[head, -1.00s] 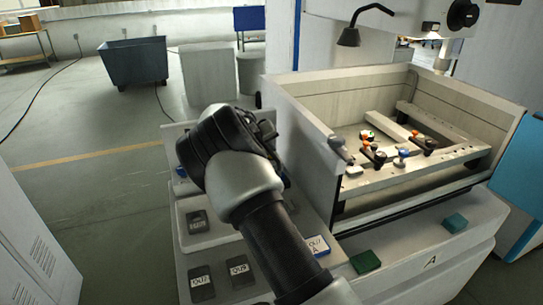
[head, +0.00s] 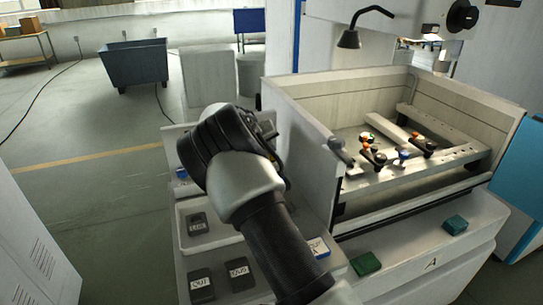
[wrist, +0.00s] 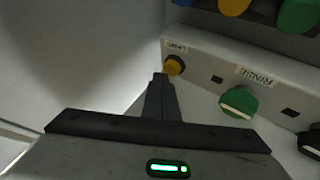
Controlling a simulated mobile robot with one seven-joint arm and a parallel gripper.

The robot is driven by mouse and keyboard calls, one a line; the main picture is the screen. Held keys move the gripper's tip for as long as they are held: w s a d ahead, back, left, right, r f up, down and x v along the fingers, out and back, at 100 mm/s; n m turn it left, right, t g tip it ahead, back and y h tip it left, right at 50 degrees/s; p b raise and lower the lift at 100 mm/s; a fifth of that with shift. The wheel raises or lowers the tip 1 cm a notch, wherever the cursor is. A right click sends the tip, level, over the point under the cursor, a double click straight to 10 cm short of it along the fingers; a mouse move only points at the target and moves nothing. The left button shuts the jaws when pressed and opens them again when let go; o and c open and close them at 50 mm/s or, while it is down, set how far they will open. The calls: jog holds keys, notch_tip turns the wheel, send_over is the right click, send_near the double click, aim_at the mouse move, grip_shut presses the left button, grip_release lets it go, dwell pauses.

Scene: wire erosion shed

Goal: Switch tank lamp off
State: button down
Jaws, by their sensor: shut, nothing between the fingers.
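The lamp switch is a small yellow knob (wrist: 174,66) beside a white label on a pale panel, in the upper middle of the wrist view. The label seems to read LAMP. My gripper (wrist: 160,78) is shut and empty, its fingertips just left of and below the knob. I cannot tell whether they touch it. In the head view my arm hides the switch and the fingertips. The tank lamp (head: 349,38) hangs on a bent black neck over the open tank (head: 297,88). I cannot tell for sure whether it is lit.
A green knob (wrist: 239,102) sits near a RINSE label, right of the lamp switch. Blue, yellow and green controls line the top of the wrist view. The tank holds fixtures and clamps. Green blocks (head: 365,264) lie on the front ledge. A grey bin (head: 135,63) stands far left.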

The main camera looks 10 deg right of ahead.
jog(key=shift+r+p, duration=1.1)
jog(key=shift+r, duration=1.9)
